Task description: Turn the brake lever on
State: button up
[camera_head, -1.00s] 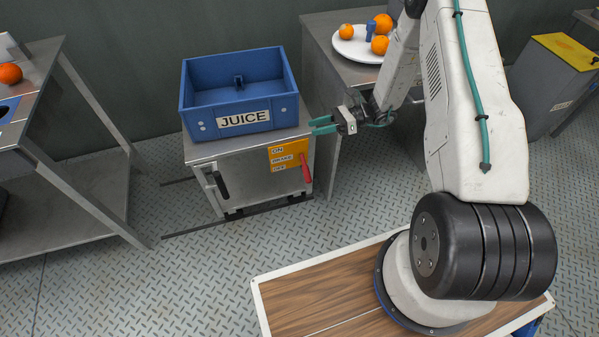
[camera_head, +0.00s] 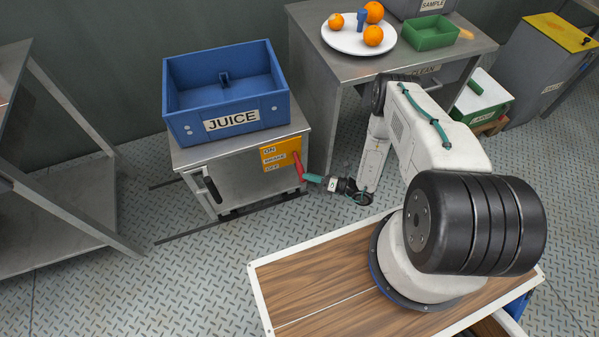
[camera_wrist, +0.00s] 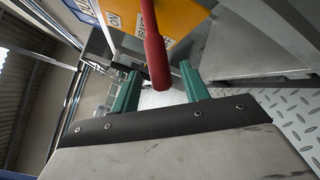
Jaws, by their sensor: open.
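The red brake lever (camera_head: 299,167) hangs from the yellow plate (camera_head: 268,155) on the front of the metal cart. The plate reads ON at the top, BRAKE in the middle and OFF at the bottom. The lever points down, on the OFF side. My gripper (camera_head: 309,178) is at the lever's lower end. In the wrist view the lever (camera_wrist: 155,50) runs down between my two green, open fingers (camera_wrist: 160,72). Gaps show on both sides of it, so the fingers do not appear clamped on it.
A blue JUICE bin (camera_head: 225,100) stands on the cart (camera_head: 240,185). To the right, a metal table (camera_head: 335,70) holds a white plate (camera_head: 350,43) with oranges and a green tray (camera_head: 430,31). Clear floor lies in front of the cart.

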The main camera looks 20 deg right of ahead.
aim_at(300, 168)
jog(key=x, duration=0.5)
jog(key=shift+a, duration=0.2)
